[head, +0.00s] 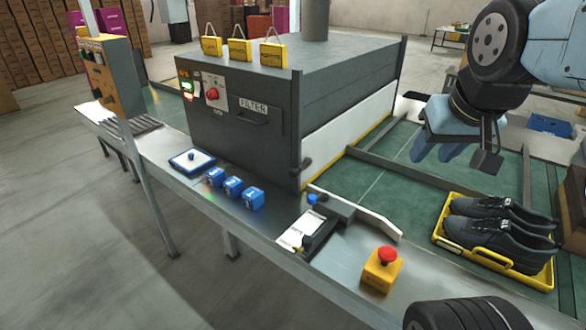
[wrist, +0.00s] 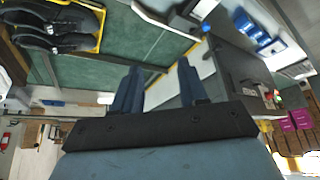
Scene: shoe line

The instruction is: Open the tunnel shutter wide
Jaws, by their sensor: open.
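The dark grey tunnel (head: 240,120) stands on the line. The pale shutter (head: 345,130), with a yellow lower edge, covers the lower part of its right-hand opening. A black knob or lever (head: 303,165) sits at the near corner post. My gripper (head: 434,152) hangs to the right of the shutter, above the green belt, apart from it. In the wrist view its two blue fingers (wrist: 158,82) are spread and empty, with part of the shutter (wrist: 208,68) behind and beside them. The shutter's far end is partly hidden in the wrist view.
A yellow tray (head: 548,282) with black shoes lies on the green belt (head: 400,175) at right. A red stop button (head: 387,257), several blue cubes (head: 234,186) and a clipboard-like holder (head: 300,230) stand on the near ledge. A white angled guide (head: 370,218) rises near the tunnel mouth.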

